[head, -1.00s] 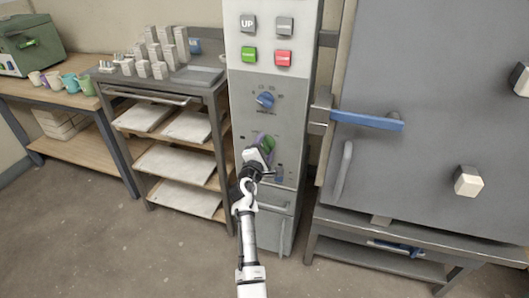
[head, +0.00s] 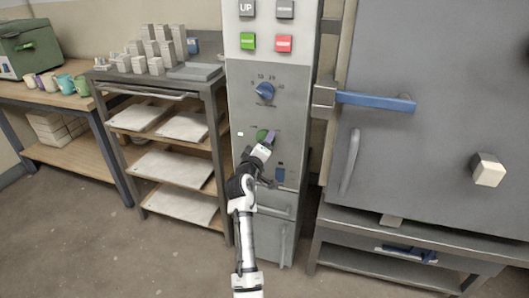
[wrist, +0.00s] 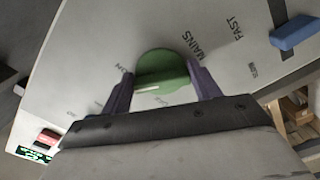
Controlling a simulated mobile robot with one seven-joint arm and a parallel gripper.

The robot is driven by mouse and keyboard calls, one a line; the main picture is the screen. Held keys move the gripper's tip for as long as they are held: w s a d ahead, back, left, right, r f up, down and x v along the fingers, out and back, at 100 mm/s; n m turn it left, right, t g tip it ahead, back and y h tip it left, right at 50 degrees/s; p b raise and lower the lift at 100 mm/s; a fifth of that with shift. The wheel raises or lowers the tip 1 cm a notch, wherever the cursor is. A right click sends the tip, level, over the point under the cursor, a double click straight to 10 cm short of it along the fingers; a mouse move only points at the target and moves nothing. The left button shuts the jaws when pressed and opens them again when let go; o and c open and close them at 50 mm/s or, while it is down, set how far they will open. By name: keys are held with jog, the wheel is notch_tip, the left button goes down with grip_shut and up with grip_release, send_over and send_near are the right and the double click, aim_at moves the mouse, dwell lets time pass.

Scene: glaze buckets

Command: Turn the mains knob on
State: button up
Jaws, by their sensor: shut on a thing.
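The mains knob is a round green knob (wrist: 162,66) on the grey control panel, with the word MAINS printed beside it in the wrist view. A short white mark on the knob points toward the left of that view. My gripper (wrist: 160,82) is shut on the knob, with one purple finger at each side of it. In the head view my gripper (head: 267,143) is at the panel and covers part of the green knob (head: 262,134). The small labels around the knob are hard to read.
A blue dial (head: 265,92) sits above the knob, and a blue switch (head: 280,175) below it. Green (head: 248,41) and red (head: 284,43) buttons are higher up. A kiln door with a blue handle (head: 375,101) stands right; a shelf rack (head: 165,90) stands left.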

jog(key=shift+f+m+b, duration=0.15)
jog(key=shift+m+b, duration=1)
jog(key=shift+m, duration=0.35)
jog(key=o, duration=1)
jog(key=shift+s+a, duration=0.1)
jog(key=p+v, duration=0.1)
jog(key=v, duration=1.2)
jog(key=shift+s+a+p, duration=0.1)
jog(key=shift+s+p, duration=0.2)
jog(key=shift+p, duration=0.05)
